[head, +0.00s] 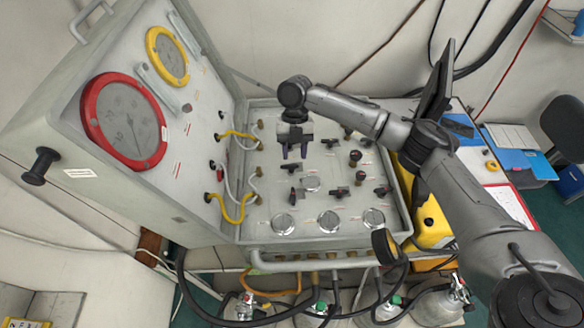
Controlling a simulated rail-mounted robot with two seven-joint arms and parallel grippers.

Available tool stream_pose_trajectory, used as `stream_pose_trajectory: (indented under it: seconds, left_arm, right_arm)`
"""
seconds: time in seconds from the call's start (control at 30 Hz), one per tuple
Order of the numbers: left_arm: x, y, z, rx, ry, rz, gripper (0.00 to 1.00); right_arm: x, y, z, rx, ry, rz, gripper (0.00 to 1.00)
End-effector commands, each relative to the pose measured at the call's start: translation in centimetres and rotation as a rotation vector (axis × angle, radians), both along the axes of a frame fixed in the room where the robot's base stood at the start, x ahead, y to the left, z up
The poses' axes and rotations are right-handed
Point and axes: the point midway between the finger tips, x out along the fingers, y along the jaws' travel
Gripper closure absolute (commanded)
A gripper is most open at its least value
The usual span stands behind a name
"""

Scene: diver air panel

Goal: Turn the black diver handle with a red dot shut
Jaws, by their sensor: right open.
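The panel bed (270,190) carries several small black handles. One black handle with a reddish spot (355,156) stands right of the gripper, and another with a reddish mark (360,177) sits just below it. I cannot tell for certain which is the diver handle with a red dot. My right gripper (294,154) is open and points down over the upper left of the panel bed. A plain black handle (293,168) lies just below its fingertips; whether they touch is unclear. My left gripper is out of view.
The raised lid at left holds a red gauge (124,121) and a yellow gauge (167,56). Yellow hoses (240,136) run from lid to bed. Round silver dials (329,221) line the front. A front rail (320,256) and gas cylinders (430,306) lie below.

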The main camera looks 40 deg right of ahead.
Motion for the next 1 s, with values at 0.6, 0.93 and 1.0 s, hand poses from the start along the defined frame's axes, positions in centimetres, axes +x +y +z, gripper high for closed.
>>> stream_pose_trajectory:
  seconds: [0.6, 0.93, 1.0]
  left_arm:
    - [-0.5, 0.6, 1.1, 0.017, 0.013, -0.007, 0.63]
    - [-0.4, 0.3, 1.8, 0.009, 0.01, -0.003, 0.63]
    - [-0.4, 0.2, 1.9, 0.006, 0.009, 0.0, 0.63]
  right_arm:
    - [-2.3, 2.1, -7.3, 0.0, 0.002, 0.003, 0.59]
    - [-3.5, 3.3, -11.5, 0.0, 0.001, 0.001, 0.59]
    - [-3.6, 3.4, -12.0, 0.0, 0.0, 0.001, 0.59]
